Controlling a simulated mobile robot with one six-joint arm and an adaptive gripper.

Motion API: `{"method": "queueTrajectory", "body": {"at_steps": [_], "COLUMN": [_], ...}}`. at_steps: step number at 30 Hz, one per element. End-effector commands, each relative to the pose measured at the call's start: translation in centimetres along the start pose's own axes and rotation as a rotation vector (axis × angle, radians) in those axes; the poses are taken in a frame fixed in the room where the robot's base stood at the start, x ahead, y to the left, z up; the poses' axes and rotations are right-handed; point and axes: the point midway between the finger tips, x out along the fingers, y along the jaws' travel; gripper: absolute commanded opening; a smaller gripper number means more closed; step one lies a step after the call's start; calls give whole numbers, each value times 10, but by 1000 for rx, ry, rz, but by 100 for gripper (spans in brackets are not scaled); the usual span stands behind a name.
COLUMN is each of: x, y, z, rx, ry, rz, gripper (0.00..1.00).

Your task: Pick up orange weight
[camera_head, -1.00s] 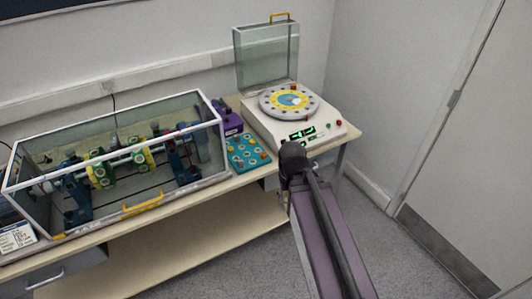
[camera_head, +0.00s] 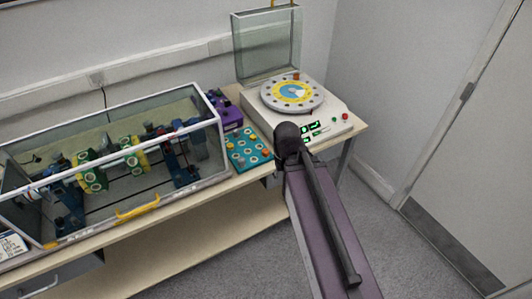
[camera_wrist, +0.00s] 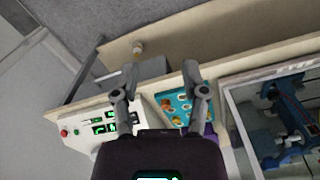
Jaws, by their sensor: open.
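A teal tray (camera_head: 247,148) with several small weights in it lies on the bench between the clear case and the white balancing machine. An orange weight (camera_head: 266,153) appears near the tray's right edge; it is too small to make out in detail. Another small orange piece (camera_head: 296,77) stands on the back of the round dial. In the wrist view my gripper (camera_wrist: 160,78) is open and empty, its two fingers spread above the bench's front edge. The teal tray (camera_wrist: 174,96) shows between and behind the fingers, with orange spots on it. In the head view my arm hides the gripper.
The white machine (camera_head: 330,131) stands right of the tray with its clear lid (camera_head: 268,48) raised. A purple box (camera_head: 228,113) sits behind the tray. The clear case (camera_head: 213,117) with shafts and wheels stands close on the left. Free floor lies in front of the bench.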

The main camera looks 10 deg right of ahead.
Motion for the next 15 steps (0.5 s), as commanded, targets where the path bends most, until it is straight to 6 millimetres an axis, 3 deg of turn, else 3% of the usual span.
{"method": "queueTrajectory", "body": {"at_steps": [3, 6, 11, 15], "x": [0, 0, 2, 7], "y": [0, 0, 0, 0], "z": [0, -1, -15, -44], "rx": [0, 0, -1, -4], "ry": [0, 0, 0, 0], "rz": [0, 0, 0, 0], "gripper": [57, 84, 84, 84]}}
